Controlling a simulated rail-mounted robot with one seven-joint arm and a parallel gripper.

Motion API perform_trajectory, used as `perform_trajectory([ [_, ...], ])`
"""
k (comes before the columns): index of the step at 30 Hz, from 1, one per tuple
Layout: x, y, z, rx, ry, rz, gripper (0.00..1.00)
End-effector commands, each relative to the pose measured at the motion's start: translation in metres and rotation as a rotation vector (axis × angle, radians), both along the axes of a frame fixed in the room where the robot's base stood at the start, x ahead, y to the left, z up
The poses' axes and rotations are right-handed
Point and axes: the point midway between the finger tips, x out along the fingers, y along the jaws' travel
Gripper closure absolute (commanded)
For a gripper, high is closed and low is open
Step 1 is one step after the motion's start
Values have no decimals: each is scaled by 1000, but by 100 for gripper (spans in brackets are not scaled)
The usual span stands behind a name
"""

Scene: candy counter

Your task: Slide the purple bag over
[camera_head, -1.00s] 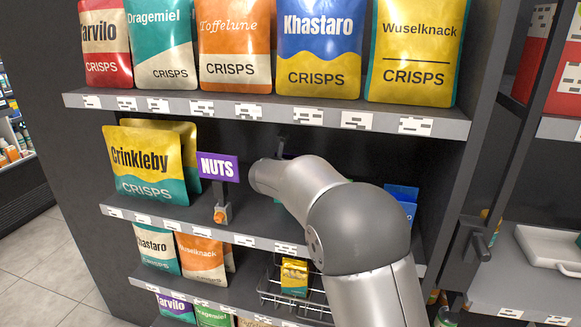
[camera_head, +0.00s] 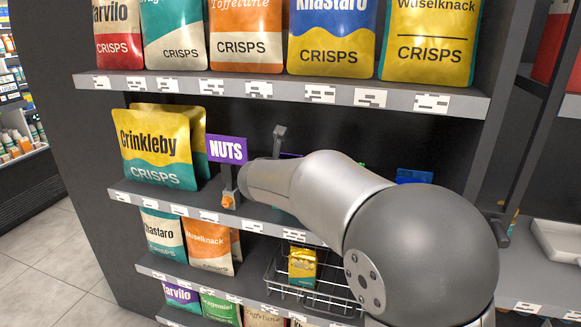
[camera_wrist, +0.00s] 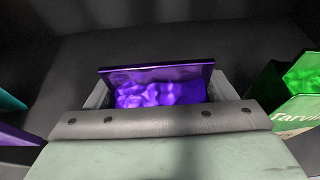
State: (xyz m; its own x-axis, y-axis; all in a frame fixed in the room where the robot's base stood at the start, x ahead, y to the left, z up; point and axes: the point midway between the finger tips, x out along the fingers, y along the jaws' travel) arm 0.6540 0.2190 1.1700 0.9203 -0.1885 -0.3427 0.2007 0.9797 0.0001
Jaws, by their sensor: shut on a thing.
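The purple bag (camera_wrist: 160,93) shows in the wrist view, with a dark purple top edge and a crinkled, shiny body. My gripper (camera_wrist: 162,82) is shut on it, with one grey finger at each side. The bag's lower part is hidden behind the gripper's body.
A green bag (camera_wrist: 297,95) stands right of my gripper. Left of my arm are a purple NUTS sign (camera_head: 227,150) and a yellow-teal Crinkleby bag (camera_head: 150,150). A blue item (camera_head: 413,176) shows behind my arm. Another shelf (camera_head: 300,92) of crisps runs above.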

Motion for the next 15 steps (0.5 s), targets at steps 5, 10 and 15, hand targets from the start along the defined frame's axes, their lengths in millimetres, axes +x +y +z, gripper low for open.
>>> perform_trajectory([
  [5,-1,0,0,0,0,0,46],
  [10,-1,0,0,0,0,0,6],
  [15,-1,0,0,0,0,0,0],
])
